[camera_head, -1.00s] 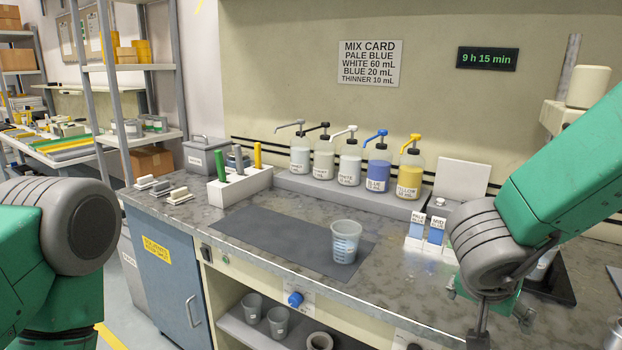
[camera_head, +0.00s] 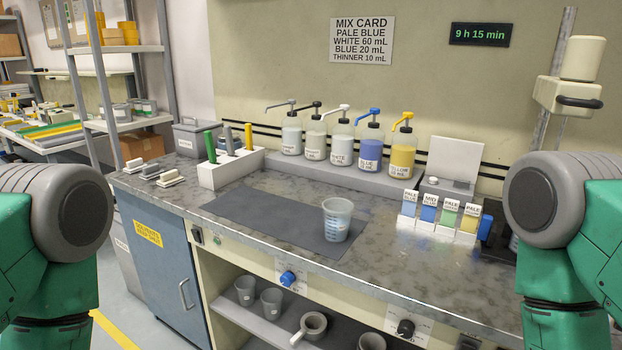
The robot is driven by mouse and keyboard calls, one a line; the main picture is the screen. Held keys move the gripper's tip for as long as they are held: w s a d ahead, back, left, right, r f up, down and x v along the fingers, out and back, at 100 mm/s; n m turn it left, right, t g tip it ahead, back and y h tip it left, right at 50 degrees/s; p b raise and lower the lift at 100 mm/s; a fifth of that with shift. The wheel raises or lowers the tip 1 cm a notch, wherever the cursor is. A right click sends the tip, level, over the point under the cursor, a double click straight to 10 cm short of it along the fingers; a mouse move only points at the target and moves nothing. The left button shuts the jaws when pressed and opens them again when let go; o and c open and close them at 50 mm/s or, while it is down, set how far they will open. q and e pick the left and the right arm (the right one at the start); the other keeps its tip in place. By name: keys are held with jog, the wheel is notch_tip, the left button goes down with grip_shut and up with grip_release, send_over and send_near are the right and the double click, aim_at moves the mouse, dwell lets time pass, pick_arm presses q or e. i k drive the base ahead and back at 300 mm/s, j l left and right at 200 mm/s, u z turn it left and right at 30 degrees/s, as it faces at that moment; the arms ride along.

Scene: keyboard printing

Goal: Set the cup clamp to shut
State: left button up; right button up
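No cup clamp can be made out for certain. A stand with a cream mixer head (camera_head: 568,95) is at the right; its lower part is mostly hidden behind my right arm. A small blue part (camera_head: 485,228) shows beside that arm, and I cannot tell if it belongs to a clamp or how it is set. A clear graduated cup (camera_head: 337,220) stands upright on the dark mat (camera_head: 262,213), away from the stand. Green and grey links of both my arms show at the left and right edges. Neither gripper is in view.
Pump bottles (camera_head: 370,151) line the back ledge. A rack of labelled sample cards (camera_head: 434,212) stands right of the cup. A blue knob (camera_head: 287,278) and a black knob (camera_head: 405,328) are on the bench front, above a shelf with cups (camera_head: 271,303). The mat's left part is clear.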

aim_at(487, 231)
jog(key=z, duration=1.05)
